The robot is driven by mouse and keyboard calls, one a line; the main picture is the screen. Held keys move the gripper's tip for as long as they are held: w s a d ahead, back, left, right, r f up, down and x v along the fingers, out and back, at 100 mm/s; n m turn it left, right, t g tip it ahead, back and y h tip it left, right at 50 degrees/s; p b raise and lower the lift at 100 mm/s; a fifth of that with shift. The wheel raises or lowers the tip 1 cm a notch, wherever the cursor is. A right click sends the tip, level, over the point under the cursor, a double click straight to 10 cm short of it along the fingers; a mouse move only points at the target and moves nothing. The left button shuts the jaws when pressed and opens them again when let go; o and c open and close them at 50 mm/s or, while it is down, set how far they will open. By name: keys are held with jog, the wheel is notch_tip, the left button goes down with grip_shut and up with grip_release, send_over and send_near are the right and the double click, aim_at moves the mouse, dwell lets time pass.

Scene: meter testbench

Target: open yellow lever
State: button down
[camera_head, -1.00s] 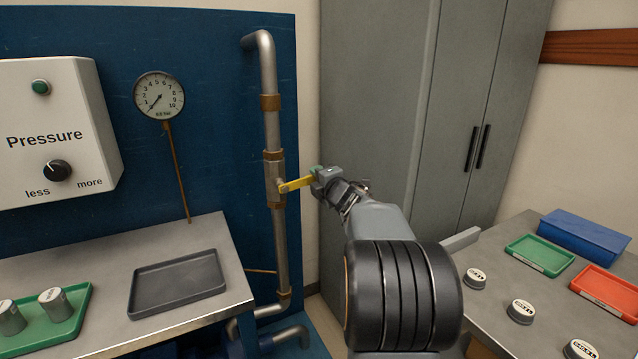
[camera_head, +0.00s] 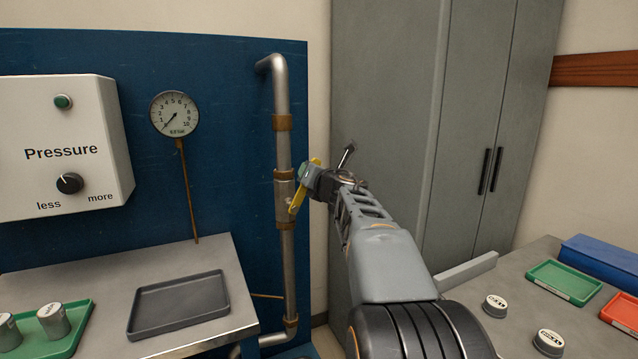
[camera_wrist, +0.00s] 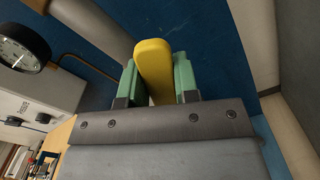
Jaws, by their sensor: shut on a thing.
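The yellow lever (camera_head: 298,198) sits on a valve on the vertical metal pipe (camera_head: 283,150). It slants up and to the right from the valve, and its upper end is partly hidden by my gripper. My gripper (camera_head: 305,172) is at that upper end. In the wrist view the yellow lever (camera_wrist: 154,68) stands between the two green fingertips (camera_wrist: 156,82), which are shut on it from both sides.
A pressure gauge (camera_head: 174,114) and a white Pressure box (camera_head: 62,148) are on the blue panel at left. A bench with a dark tray (camera_head: 180,304) stands below them. A grey cabinet (camera_head: 400,100) is behind my arm. A table with a green tray (camera_head: 563,282) is at right.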

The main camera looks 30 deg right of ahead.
jog(key=a+n, duration=0.1)
jog(key=a+r+n+b, duration=0.1)
jog(key=n, duration=0.1)
jog(key=shift+w+a, duration=0.15)
jog(key=shift+a, duration=0.2)
jog(key=shift+w+a+n+b, duration=0.15)
jog(key=shift+a+n+b, duration=0.15)
jog(key=shift+a+n, duration=0.95)
jog(key=shift+d+n, duration=0.15)
jog(key=shift+n, duration=0.1)
jog(key=c, duration=0.9)
grip_release()
jog(key=shift+r, duration=0.1)
jog(key=shift+o, duration=0.2)
jog(key=s+a+p, duration=0.1)
jog(key=s+a, duration=0.1)
jog(key=s, duration=1.1)
jog(key=shift+s, duration=0.35)
